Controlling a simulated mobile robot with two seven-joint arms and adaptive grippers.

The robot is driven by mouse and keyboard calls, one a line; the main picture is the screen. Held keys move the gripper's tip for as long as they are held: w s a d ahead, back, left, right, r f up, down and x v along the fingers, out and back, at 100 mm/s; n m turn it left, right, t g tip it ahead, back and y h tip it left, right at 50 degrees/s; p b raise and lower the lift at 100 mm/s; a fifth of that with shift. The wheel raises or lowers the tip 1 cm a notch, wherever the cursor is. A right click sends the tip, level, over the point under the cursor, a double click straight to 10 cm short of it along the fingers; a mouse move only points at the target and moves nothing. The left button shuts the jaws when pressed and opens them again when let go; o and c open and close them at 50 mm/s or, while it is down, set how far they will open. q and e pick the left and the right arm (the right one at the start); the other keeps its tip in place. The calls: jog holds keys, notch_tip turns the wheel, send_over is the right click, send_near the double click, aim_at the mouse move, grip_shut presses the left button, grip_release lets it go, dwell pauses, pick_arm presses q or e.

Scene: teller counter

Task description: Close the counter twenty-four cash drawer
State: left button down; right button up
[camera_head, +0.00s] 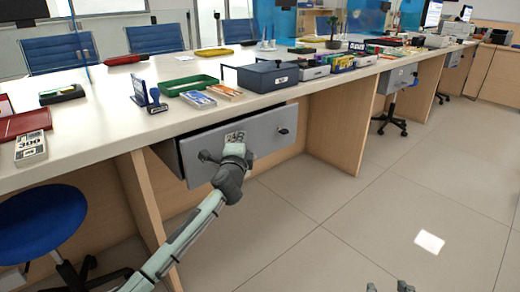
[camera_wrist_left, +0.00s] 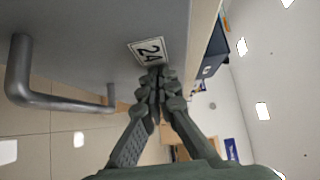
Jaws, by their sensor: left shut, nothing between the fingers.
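The cash drawer (camera_head: 262,133) hangs under the counter and stands partly out, with a dark gap behind its grey front. Its front carries a label with 24 (camera_head: 235,137), which also shows in the left wrist view (camera_wrist_left: 149,51). A bar handle (camera_wrist_left: 62,101) sticks out from the front in the left wrist view. My left gripper (camera_head: 235,151) is shut and empty, fingertips at the drawer front by the label; the wrist view shows the fingertips together (camera_wrist_left: 156,78). Whether they touch the front is unclear. My right gripper (camera_head: 389,288) shows only its tips, apart, at the bottom edge.
The counter top (camera_head: 120,117) holds a green tray (camera_head: 188,84), a dark blue cash box (camera_head: 268,75), a stamp (camera_head: 155,102) and a calculator (camera_head: 31,148). A blue stool (camera_head: 38,225) stands at the lower left. The tiled floor (camera_head: 330,225) before the drawer is clear.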

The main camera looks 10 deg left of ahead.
aim_at(231, 136)
pick_arm(q)
jog(key=w+a, duration=0.2)
jog(key=a, duration=0.1)
jog(key=shift+w+a, duration=0.2)
jog(key=shift+w, duration=0.05)
jog(key=shift+a+r, duration=0.1)
jog(key=shift+a, duration=0.05)
pick_arm(e)
jog(key=shift+w+a+r+t, duration=0.2)
jog(key=shift+a+r, duration=0.1)
jog(key=shift+r, duration=0.15)
jog(key=shift+w+a+r+t, duration=0.1)
jog(key=shift+a+r+t, duration=0.15)
jog(key=shift+r, duration=0.2)
